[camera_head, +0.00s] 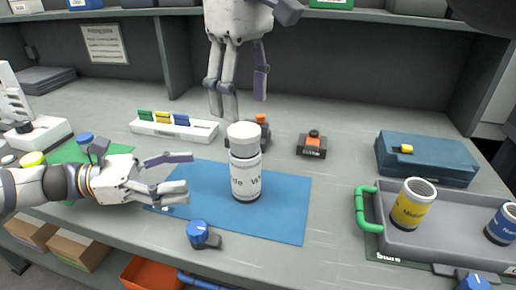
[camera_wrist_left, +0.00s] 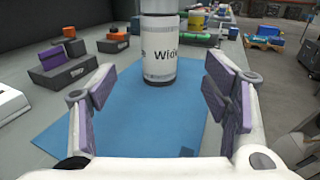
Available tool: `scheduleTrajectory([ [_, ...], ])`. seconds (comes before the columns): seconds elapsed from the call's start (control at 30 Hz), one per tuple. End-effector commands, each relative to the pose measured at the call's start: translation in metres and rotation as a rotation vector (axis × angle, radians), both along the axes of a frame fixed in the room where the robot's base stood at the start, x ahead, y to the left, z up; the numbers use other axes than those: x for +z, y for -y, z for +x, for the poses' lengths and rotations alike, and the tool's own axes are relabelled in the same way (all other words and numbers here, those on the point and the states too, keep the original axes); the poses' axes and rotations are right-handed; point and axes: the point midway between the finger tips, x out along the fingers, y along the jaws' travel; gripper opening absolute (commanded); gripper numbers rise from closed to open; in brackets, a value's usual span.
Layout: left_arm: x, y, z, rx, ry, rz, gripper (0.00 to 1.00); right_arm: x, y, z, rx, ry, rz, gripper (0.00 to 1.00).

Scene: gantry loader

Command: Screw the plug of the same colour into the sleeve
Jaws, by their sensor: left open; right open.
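A white sleeve (camera_head: 245,180) with dark lettering stands upright on the blue mat (camera_head: 285,205); it also shows in the left wrist view (camera_wrist_left: 158,50). A white plug-like top (camera_head: 243,138) sits on it; I cannot tell how deeply it is seated. My left gripper (camera_head: 180,174) is open and empty, left of the sleeve, with its fingers pointing towards it. In the left wrist view the sleeve stands beyond and between the spread fingers. My right gripper (camera_head: 244,99) is open, pointing down just above the white top, apart from it.
A grey tray (camera_head: 440,250) at the right holds a yellow can (camera_head: 412,205) and a blue can (camera_head: 502,224). A blue knob (camera_head: 198,233) lies at the mat's front edge. A teal box (camera_head: 427,157), small dark blocks and a white rack (camera_head: 172,128) stand behind.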

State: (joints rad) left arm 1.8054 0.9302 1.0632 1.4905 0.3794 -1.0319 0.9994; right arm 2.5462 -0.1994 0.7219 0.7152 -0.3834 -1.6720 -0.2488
Motion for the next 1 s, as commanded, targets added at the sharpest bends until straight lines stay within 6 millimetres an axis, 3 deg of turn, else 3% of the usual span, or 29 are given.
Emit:
scheduleTrajectory([
  [0.5, 0.000, 0.005, 0.000, -0.001, 0.000, 0.000, 0.70, 0.001, 0.000, 0.000, 0.000, 0.001, 0.000, 0.58],
  [1.0, 0.000, 0.097, 0.007, -0.002, -0.001, -0.001, 0.70, 0.001, 0.000, 0.000, 0.000, 0.001, 0.000, 0.58],
])
